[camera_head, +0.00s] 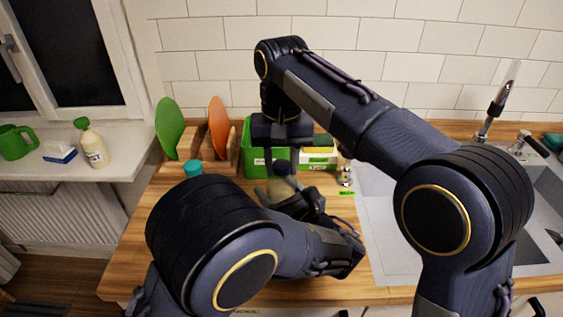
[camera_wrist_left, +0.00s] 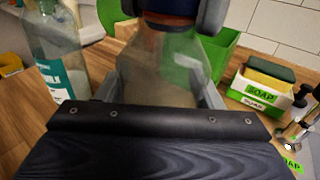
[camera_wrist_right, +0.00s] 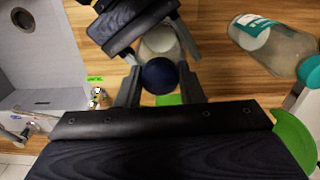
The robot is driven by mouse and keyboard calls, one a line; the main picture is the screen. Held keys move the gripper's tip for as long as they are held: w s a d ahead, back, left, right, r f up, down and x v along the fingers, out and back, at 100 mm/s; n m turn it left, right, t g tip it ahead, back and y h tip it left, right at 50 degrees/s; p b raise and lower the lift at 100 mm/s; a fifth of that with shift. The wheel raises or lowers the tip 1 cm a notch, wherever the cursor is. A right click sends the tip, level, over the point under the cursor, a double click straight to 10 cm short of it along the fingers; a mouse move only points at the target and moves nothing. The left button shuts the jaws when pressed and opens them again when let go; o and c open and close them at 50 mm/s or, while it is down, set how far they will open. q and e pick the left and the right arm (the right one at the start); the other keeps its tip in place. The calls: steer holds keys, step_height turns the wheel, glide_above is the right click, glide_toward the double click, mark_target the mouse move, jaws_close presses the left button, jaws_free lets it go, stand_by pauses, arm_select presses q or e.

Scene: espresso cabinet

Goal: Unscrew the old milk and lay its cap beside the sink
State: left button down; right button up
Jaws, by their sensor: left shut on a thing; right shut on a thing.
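A clear bottle (camera_wrist_left: 165,70) with pale contents stands upright on the wooden counter, with a dark blue cap (camera_wrist_right: 159,75) at its top. My left gripper (camera_head: 290,196) is shut around the bottle's body from the side; the bottle also shows in the head view (camera_head: 272,192), partly hidden. My right gripper (camera_head: 282,160) points down from above, shut on the blue cap. I cannot tell whether the cap is still threaded on the neck. The grey sink (camera_head: 378,205) is to the right, partly hidden by my right arm.
A second bottle with a teal label (camera_wrist_left: 58,60) stands close by on the left. A green bin (camera_head: 254,160) and a soap box with sponge (camera_wrist_left: 264,84) stand behind. A small metal fitting (camera_head: 346,176) stands near the sink edge. Bare counter (camera_head: 335,208) lies between bottle and sink.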

stand_by(0.4)
steer(key=o, duration=1.1)
